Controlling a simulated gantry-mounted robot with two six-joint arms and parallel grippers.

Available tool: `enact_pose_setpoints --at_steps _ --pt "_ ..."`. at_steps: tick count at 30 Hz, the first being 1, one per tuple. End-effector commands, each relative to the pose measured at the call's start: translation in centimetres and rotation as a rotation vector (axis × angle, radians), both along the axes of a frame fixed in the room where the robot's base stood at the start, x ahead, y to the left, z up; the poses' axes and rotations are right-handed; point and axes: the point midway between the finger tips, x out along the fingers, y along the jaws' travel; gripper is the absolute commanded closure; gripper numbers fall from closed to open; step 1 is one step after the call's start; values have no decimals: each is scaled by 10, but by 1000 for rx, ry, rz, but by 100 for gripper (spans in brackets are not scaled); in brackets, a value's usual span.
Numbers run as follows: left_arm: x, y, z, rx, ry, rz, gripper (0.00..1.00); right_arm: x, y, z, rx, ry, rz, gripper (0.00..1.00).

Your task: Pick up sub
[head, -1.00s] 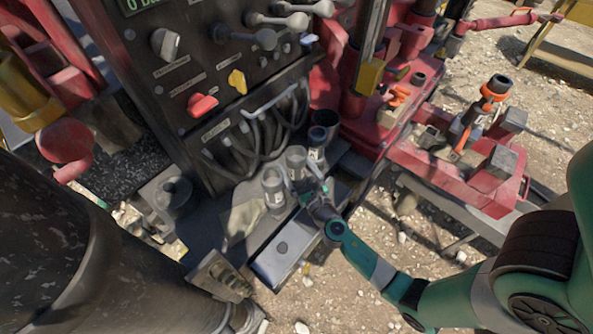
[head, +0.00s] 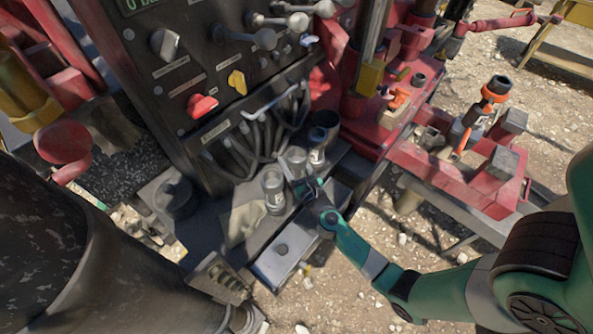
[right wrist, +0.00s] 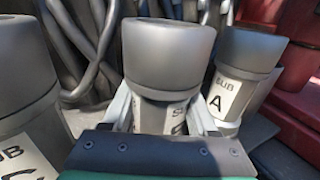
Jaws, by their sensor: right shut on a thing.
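Three grey subs with thick rounded tops stand on a dark ledge below the control panel. The middle sub (head: 295,160) is between my right gripper's fingers; it also shows in the right wrist view (right wrist: 168,60). Its label is mostly hidden. My right gripper (head: 303,186) is shut on it, with pale fingers on both sides below its thick top (right wrist: 162,112). The sub marked A (right wrist: 247,62) stands at the right, and a sub marked SUB, apparently C (right wrist: 20,75), at the left. In the head view they are at the back (head: 318,146) and front (head: 273,188). My left gripper is out of view.
The control panel (head: 200,75) with knobs, levers and hanging hoses (head: 262,135) rises close behind the subs. Red machinery (head: 480,175) stands at the right. A grey box (head: 282,250) lies in front of the ledge. Gravel ground is open at the lower right.

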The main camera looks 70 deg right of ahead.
Motion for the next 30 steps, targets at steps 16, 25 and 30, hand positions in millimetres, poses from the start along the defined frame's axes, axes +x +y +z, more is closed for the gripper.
enact_pose_setpoints --at_steps 16,25,30 --pt "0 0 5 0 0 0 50 1 0 8 -3 -5 0 100" --pt "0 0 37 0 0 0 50 1 0 42 -3 -5 0 100" --pt "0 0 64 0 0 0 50 -16 16 69 -2 -5 2 100"
